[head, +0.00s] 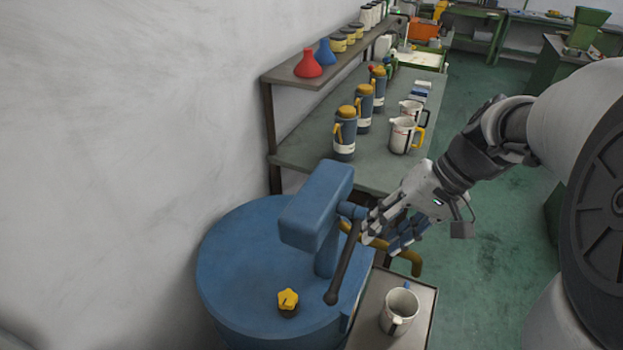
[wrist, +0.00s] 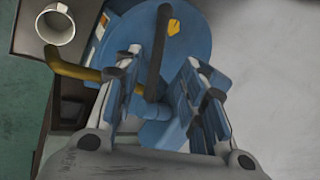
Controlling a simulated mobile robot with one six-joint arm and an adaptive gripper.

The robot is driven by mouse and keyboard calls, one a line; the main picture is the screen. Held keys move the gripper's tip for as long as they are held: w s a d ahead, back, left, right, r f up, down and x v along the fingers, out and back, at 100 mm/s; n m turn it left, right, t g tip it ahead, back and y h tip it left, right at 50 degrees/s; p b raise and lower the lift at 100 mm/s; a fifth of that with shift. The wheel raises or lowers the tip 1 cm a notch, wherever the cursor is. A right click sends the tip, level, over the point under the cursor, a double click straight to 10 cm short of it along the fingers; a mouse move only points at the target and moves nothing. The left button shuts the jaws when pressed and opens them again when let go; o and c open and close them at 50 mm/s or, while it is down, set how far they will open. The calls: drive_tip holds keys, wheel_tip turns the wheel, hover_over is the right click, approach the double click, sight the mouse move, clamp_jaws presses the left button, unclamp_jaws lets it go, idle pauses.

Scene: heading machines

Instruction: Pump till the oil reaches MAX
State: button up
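The blue pump head (head: 318,205) stands on a blue drum (head: 235,265). Its dark crank handle (head: 343,262) hangs slanting down from the pivot, with a round knob at its lower end. A yellow spout (head: 408,260) comes out on the right. A pale jug (head: 400,306) stands below and beside it; no oil level or MAX mark can be read. My gripper (head: 385,228) is open beside the pump's pivot. In the wrist view, the crank handle (wrist: 158,45) shows between the spread fingers, with no visible grip. The jug (wrist: 55,28) is at upper left there.
The jug is on a small metal-topped stand (head: 421,338) beside the drum. A yellow star-shaped knob (head: 288,300) sits on the drum lid. Behind, a green bench (head: 300,150) holds several flasks and jugs under a shelf. Green floor (head: 490,280) is open to the right.

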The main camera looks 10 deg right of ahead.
sight(344, 268)
drive_tip(key=b+x, duration=0.4)
drive_tip(key=x, duration=1.1)
drive_tip(key=shift+a+f+b, duration=0.15)
drive_tip(key=shift+f+b, duration=0.1)
drive_tip(key=shift+b, duration=0.1)
clamp_jaws()
